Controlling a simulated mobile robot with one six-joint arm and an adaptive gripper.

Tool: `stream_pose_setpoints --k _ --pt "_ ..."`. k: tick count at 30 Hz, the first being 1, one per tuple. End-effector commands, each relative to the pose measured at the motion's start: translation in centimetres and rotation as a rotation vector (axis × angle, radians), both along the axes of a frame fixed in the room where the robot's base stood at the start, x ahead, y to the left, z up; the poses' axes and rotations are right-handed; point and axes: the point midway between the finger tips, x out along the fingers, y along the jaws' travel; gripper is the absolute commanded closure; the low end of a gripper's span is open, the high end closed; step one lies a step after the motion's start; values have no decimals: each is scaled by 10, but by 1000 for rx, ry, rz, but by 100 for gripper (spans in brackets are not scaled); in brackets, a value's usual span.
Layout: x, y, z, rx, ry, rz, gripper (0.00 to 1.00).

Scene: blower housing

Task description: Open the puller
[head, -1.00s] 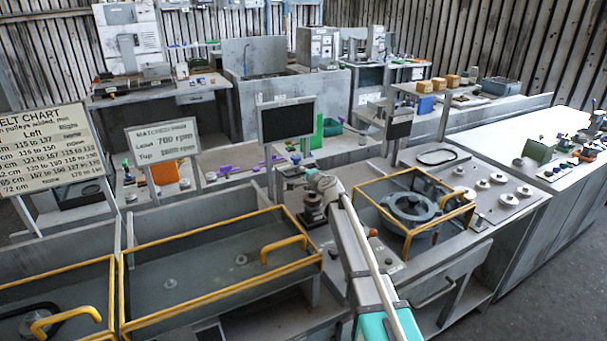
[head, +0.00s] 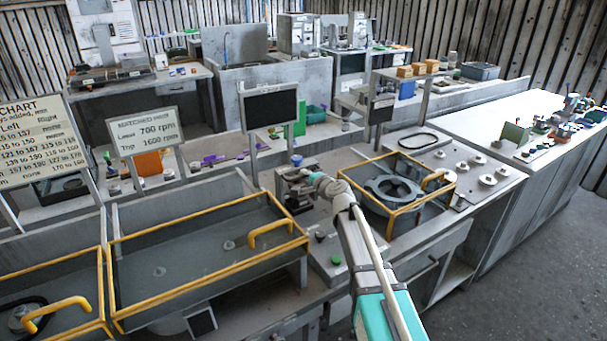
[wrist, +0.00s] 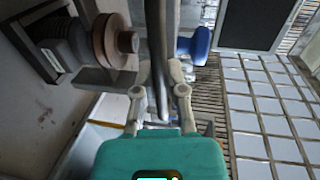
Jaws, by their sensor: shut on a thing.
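A small dark bench device (head: 296,194), which I take to be the puller, stands on the bench right of the large yellow-railed bay. My gripper (head: 312,180) is at its upper right side in the head view. In the wrist view my gripper (wrist: 160,74) is shut on a long grey bar (wrist: 160,25) that passes between the fingers. A copper-brown disc (wrist: 105,42) and a dark ribbed cylinder (wrist: 62,44) lie left of the bar. A blue knob (wrist: 196,45) is just right of it. Where the bar joins the device is unclear.
A yellow-railed bay with a round grey housing (head: 392,187) is close right of my arm. A large yellow-railed bay (head: 200,262) lies left. A dark screen (head: 270,107) stands behind the device. A green button (head: 336,260) is on the bench front.

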Motion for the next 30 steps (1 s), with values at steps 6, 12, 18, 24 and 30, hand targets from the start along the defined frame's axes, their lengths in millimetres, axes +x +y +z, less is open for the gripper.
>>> stream_pose_setpoints --k 6,12,18,24,30 --pt "-4 -2 -2 -5 1 2 81" --pt "-3 -2 -1 -4 1 2 49" --pt "-2 -2 -1 -3 1 0 49" --pt "-3 -4 0 -12 -1 1 49" --pt "-9 -12 4 -92 -21 13 49"
